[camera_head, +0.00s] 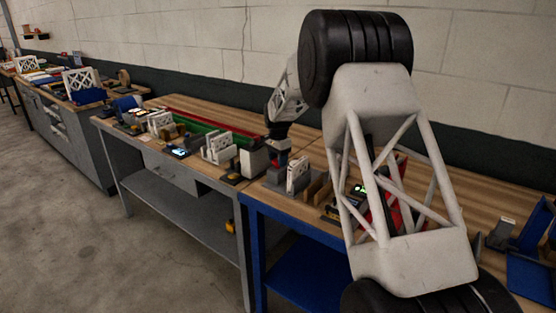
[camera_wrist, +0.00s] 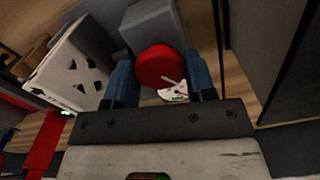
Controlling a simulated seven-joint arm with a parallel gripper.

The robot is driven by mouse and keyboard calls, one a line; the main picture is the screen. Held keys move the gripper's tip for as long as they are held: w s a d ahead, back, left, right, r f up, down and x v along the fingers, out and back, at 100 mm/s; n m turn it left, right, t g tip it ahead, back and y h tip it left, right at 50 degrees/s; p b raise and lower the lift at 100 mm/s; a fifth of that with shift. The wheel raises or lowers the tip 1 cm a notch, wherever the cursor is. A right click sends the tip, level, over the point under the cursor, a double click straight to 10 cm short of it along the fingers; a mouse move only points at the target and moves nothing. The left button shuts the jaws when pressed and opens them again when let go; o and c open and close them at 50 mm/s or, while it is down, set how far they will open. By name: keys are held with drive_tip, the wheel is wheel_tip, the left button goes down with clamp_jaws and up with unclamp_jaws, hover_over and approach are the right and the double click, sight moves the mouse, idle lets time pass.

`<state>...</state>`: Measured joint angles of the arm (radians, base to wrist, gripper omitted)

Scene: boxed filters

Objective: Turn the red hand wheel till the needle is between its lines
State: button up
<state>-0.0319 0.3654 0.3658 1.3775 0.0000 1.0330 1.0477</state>
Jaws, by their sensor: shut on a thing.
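The red hand wheel (camera_wrist: 158,66) is a round red disc in front of a grey block (camera_wrist: 152,24) in the wrist view. My gripper (camera_wrist: 162,84) has its two blue fingers on either side of the wheel and is shut on it. A small white dial (camera_wrist: 172,93) with red and green marks shows just below the wheel, between the fingers. Part of it is hidden, and its needle cannot be read against the lines. In the head view my gripper (camera_head: 279,154) is small and far off, pointing down at the bench, and the dial cannot be made out.
A white lattice panel (camera_wrist: 68,68) stands close left of my gripper in the wrist view. Dark upright surfaces (camera_wrist: 262,50) are close on the right. In the head view, a green and red tray (camera_head: 210,127) and several white filter panels (camera_head: 219,147) crowd the wooden bench.

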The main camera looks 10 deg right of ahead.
drive_tip(key=shift+r, duration=0.1)
drive_tip(key=o, duration=0.9)
drive_tip(key=shift+r, duration=3.9)
